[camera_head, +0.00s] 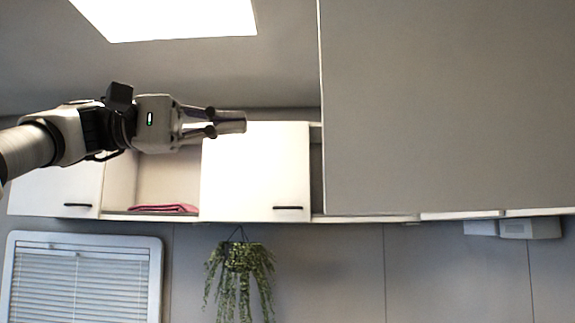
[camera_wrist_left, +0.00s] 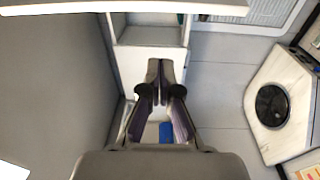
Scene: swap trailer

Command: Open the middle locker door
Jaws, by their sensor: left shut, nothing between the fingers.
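A row of white upper lockers runs along the wall in the head view. The white door in the centre (camera_head: 255,175) is closed, with a dark bar handle (camera_head: 288,208) at its lower right. My left gripper (camera_head: 243,122) is in front of this door's upper edge, shut and empty, pointing right. It overlaps the door in the picture; I cannot tell the gap. A large grey panel (camera_head: 450,105) fills the upper right and looks like a door swung open; it hides what lies behind. In the left wrist view the shut fingers (camera_wrist_left: 160,75) show near an open compartment (camera_wrist_left: 148,35).
An open shelf holds a folded pink cloth (camera_head: 163,208). Another closed door (camera_head: 55,190) is at far left. A window with blinds (camera_head: 82,280) and a hanging plant (camera_head: 240,265) are below. A marble-look counter (camera_wrist_left: 258,140) shows in the wrist view.

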